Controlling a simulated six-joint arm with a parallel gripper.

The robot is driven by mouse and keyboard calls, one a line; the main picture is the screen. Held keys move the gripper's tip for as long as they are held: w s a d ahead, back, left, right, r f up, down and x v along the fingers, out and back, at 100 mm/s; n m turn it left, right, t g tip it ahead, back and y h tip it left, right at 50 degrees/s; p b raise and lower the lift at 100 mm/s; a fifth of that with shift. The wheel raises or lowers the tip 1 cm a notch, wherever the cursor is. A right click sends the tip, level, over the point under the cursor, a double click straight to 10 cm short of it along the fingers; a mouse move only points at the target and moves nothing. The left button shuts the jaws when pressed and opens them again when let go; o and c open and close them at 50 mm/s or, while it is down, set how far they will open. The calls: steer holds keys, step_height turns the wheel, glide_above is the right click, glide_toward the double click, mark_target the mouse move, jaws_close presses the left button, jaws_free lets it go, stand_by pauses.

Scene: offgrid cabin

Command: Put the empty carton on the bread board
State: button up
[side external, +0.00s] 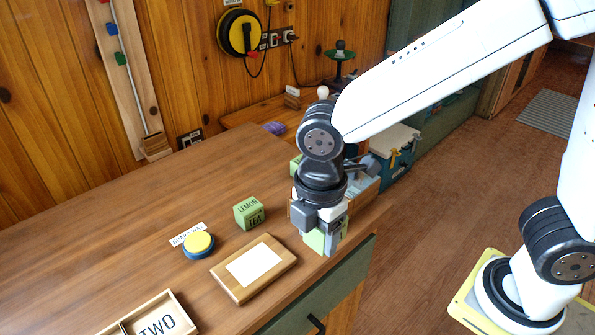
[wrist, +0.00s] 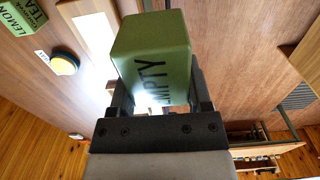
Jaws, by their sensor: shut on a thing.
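The green empty carton (wrist: 155,60), with "EMPTY" in dark letters, is between the fingers of my gripper (wrist: 160,100) in the wrist view. In the side view my gripper (side external: 322,218) points down at the counter's right edge, shut on the carton (side external: 316,241), whose lower part shows below the fingers. I cannot tell whether the carton touches the counter. The bread board (side external: 285,256), a wooden slab with a white rectangle on top, lies flat to the left of the carton, apart from it. The board's edge (wrist: 66,10) also shows in the wrist view.
A green lemon tea carton (side external: 248,213) stands behind the board. A blue and yellow round thing (side external: 198,245) with a label lies left of the board. A wooden tray (side external: 178,300) marked "TWO" is at the front. Other items behind my gripper are partly hidden.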

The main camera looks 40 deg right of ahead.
steer(key=w+a+f, duration=0.4)
steer(key=w, duration=0.4)
glide_above(247, 268)
steer(key=s, duration=0.1)
steer(key=f, duration=0.4)
steer(key=shift+s+d+f, duration=0.1)
steer(key=shift+s+d, duration=0.1)
steer(key=shift+d, duration=0.1)
steer(key=shift+w+a+f, duration=0.2)
steer(key=shift+w+f, duration=0.3)
steer(key=shift+f, duration=0.05)
steer(key=shift+w+a+f, duration=0.1)
steer(key=shift+w+f, duration=0.1)
steer(key=shift+f, duration=1.65)
steer(key=shift+f, duration=0.15)
steer(key=o, duration=1.2)
